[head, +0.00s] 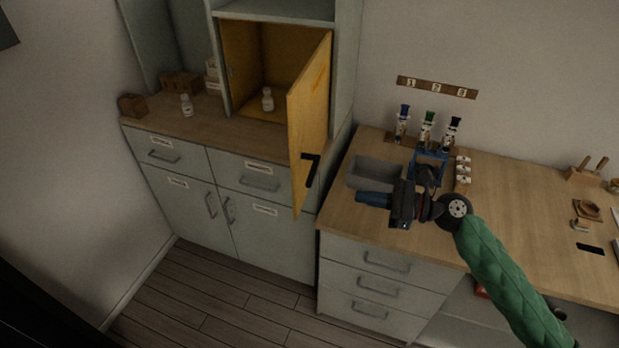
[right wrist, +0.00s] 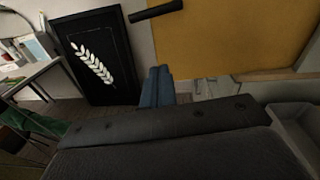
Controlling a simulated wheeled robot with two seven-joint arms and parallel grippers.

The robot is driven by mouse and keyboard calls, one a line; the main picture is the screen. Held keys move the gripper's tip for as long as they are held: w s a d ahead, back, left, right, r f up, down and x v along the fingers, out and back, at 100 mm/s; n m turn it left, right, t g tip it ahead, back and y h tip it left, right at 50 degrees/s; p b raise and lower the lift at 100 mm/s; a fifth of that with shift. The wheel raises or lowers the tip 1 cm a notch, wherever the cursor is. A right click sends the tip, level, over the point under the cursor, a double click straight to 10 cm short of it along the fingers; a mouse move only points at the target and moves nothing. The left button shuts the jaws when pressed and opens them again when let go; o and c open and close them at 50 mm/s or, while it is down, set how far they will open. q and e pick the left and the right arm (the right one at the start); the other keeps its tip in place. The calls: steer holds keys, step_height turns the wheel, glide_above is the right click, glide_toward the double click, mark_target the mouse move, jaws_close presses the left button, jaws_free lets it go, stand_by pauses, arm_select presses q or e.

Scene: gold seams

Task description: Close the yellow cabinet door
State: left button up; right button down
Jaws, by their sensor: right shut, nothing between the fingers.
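The yellow cabinet door (head: 312,110) stands wide open in the head view, swung out toward me from the right side of its cabinet. Its black handle (head: 311,170) is low on the outer face. The yellow cabinet interior (head: 288,52) shows, with a small white bottle (head: 267,99) inside. My right gripper (head: 359,197) is shut and empty, to the right of the door and apart from it, pointing left. In the right wrist view the door (right wrist: 230,40) fills the upper right, with its handle (right wrist: 156,12) above the shut blue fingers (right wrist: 157,88). My left gripper is not in view.
A grey bin (head: 373,172) stands on the right counter (head: 340,195) close to my right gripper. Another white bottle (head: 187,105) and brown boxes (head: 181,83) sit on the left counter. The floor in front is clear.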

steer(key=r, duration=0.2)
steer(key=p, duration=0.5)
glide_toward(296, 178)
steer(key=x, duration=0.2)
steer(key=a, duration=0.1)
steer(key=w+a+p, duration=0.1)
steer(key=a, duration=0.1)
steer(key=shift+a+f+m+p, duration=0.1)
steer(key=shift+a+m+p, duration=0.2)
steer(key=shift+m, duration=0.1)
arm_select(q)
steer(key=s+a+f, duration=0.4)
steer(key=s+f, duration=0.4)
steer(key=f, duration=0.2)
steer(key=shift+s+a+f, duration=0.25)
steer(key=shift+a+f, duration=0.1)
arm_select(e)
steer(key=shift+w+a+f, duration=0.15)
steer(key=shift+w+a, duration=0.05)
steer(key=shift+a, duration=0.3)
